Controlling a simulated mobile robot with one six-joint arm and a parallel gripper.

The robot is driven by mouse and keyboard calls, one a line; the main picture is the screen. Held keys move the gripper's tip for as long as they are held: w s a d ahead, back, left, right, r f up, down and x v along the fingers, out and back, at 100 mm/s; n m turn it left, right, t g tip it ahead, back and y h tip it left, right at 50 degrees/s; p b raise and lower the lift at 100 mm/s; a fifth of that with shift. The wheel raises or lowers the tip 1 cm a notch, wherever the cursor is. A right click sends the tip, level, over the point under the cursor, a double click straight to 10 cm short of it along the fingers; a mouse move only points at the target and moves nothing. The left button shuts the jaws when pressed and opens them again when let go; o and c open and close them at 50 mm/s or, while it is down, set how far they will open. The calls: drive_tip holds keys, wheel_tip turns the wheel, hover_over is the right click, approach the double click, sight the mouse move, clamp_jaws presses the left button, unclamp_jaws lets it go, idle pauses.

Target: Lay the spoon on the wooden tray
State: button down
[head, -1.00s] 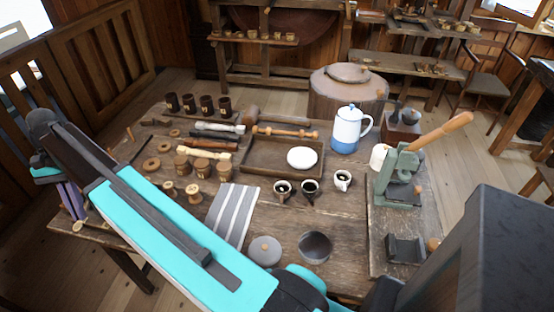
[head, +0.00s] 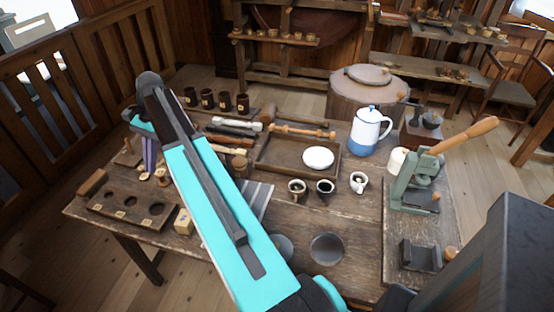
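The wooden tray (head: 280,153) is a shallow dark rectangular tray on the workbench, with a white round dish (head: 318,158) in its right part. I cannot pick out the spoon with certainty; it may be hidden or too small to tell. My gripper (head: 154,172) shows at the far end of my turquoise arm, pointing down over the left part of the bench, well left of the tray. Its purplish fingers are partly hidden by the arm, and I cannot tell whether they are open or hold something.
Several dark cups stand along the back left. Two dark cups and a white cup (head: 359,182) stand in front of the tray. A blue-white pot (head: 369,131) and a green lever press (head: 415,185) stand right. A holed wooden block (head: 130,207) lies at the left edge.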

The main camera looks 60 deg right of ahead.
drive_tip(key=s+d+m+t, duration=0.1)
drive_tip(key=s+d+m, duration=0.1)
drive_tip(key=d, duration=0.5)
drive_tip(key=s+d+f+m+t+b, duration=0.1)
drive_tip(key=s+d+m, duration=0.2)
drive_tip(key=d, duration=0.4)
drive_tip(key=s+d+f+m+t+b, duration=0.1)
drive_tip(key=s+d+m, duration=0.2)
drive_tip(key=d, duration=0.4)
drive_tip(key=shift+s+d+h, duration=0.3)
drive_tip(key=shift+s+h, duration=0.1)
drive_tip(key=s+d+f+m+t+h+b, duration=0.1)
drive_tip(key=s+d+m, duration=0.6)
drive_tip(key=s+d, duration=0.7)
drive_tip(key=shift+s+d+f+t+h+b, duration=0.25)
drive_tip(key=shift+d+t+h, duration=0.35)
drive_tip(key=shift+d, duration=0.5)
hover_over(273, 160)
drive_tip(key=s, duration=0.2)
drive_tip(key=shift+w+d+f, duration=0.15)
drive_tip(key=shift+f, duration=1.4)
drive_tip(key=shift+w+d+f, duration=0.1)
drive_tip(key=shift+f, duration=1.45)
drive_tip(key=shift+f, duration=0.1)
drive_tip(key=shift+f+p, duration=0.45)
drive_tip(key=shift+f, duration=1.35)
